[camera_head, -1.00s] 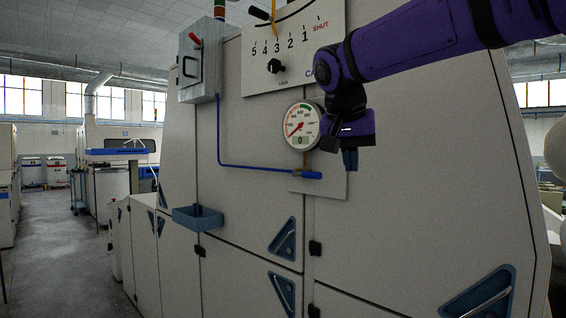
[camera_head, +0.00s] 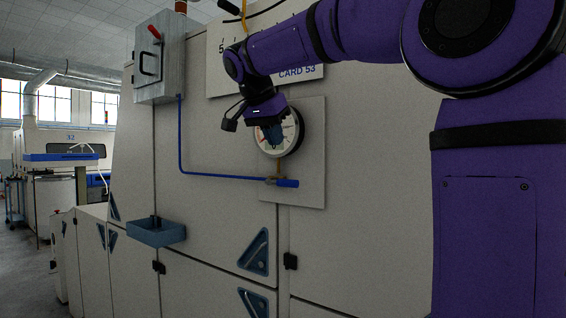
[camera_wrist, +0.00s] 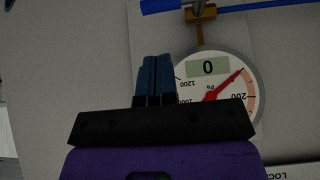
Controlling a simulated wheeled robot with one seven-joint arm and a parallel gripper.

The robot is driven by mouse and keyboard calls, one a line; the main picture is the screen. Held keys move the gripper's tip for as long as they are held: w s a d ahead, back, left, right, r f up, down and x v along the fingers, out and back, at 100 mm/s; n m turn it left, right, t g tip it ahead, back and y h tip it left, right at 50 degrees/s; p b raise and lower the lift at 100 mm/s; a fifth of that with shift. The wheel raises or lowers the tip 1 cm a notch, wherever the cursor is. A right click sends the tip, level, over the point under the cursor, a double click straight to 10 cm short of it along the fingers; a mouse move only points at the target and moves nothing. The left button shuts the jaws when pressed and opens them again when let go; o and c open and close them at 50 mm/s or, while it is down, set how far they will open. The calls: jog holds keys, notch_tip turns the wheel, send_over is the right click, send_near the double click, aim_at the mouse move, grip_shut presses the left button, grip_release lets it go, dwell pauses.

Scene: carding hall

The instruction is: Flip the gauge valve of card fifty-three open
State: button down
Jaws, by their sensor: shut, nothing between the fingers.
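The gauge valve's blue lever (camera_head: 287,183) sits on the pale panel below the gauge. It lies about level and points right, with a small brass body (camera_head: 277,178) at its left end. In the wrist view, turned upside down, the lever (camera_wrist: 160,5) is cut off at the top edge. The round gauge (camera_head: 291,143) is partly hidden behind my gripper (camera_head: 271,135); its display (camera_wrist: 208,67) reads 0. My gripper's blue fingers (camera_wrist: 154,62) are shut together and empty, in front of the gauge and above the lever in the head view, apart from the lever.
A thin blue pipe (camera_head: 215,174) runs to the valve from a grey box (camera_head: 158,60) with a red handle. A plate marked CARD 53 (camera_head: 297,72) is above the gauge, partly behind my arm. A blue tray (camera_head: 157,233) juts out at lower left.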

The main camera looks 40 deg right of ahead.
aim_at(288, 181)
jog(key=x, duration=1)
jog(key=shift+s, duration=0.15)
